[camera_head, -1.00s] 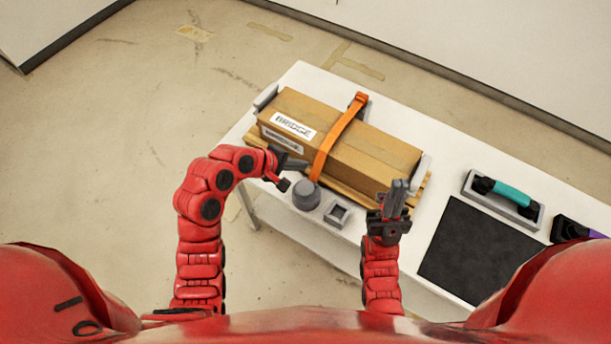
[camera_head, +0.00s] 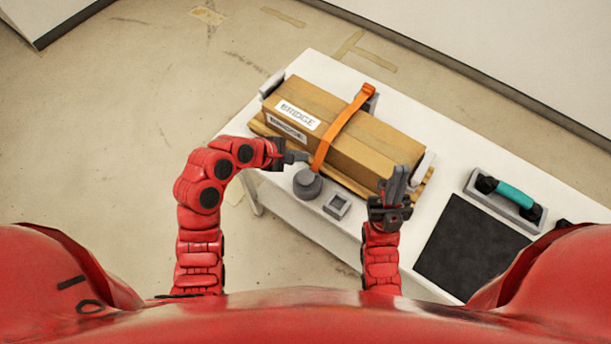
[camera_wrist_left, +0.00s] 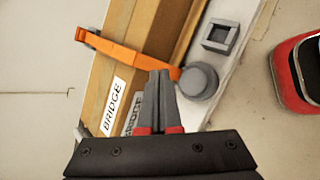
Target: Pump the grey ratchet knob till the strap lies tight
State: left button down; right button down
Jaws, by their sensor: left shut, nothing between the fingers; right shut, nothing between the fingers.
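The grey ratchet knob (camera_head: 307,184) is a round cylinder at the table's front edge, by the near end of the orange strap (camera_head: 343,128). The strap runs over a cardboard box (camera_head: 365,143) labelled BRIDGE; whether it is slack is hard to tell. My left gripper (camera_head: 304,157) is shut and empty, just behind and beside the knob in the head view. In the left wrist view its fingers (camera_wrist_left: 159,76) point at the strap, with the knob (camera_wrist_left: 199,81) just to their right; contact is unclear. My right gripper (camera_head: 396,172) is shut and empty by the box's right end.
A square grey socket (camera_head: 337,206) sits right of the knob. The box rests on a wooden board on the white table (camera_head: 415,123). A black mat (camera_head: 470,246) and a teal-handled tool (camera_head: 513,194) lie to the right. Grey end stops flank the box.

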pick_arm(q)
jog(key=b, duration=0.4)
send_over(305, 176)
jog(key=a, duration=0.1)
notch_tip(305, 176, down, 6)
jog(key=shift+s+r, duration=0.15)
jog(key=shift+r, duration=0.1)
jog(key=shift+f+b, duration=0.5)
jog(key=shift+f, duration=0.6)
jog(key=shift+f, duration=0.2)
dwell(0.3)
jog(key=shift+f, duration=0.25)
jog(key=shift+f, duration=1.1)
dwell(1.2)
jog(key=shift+r+p, duration=1.15)
jog(key=shift+r, duration=0.35)
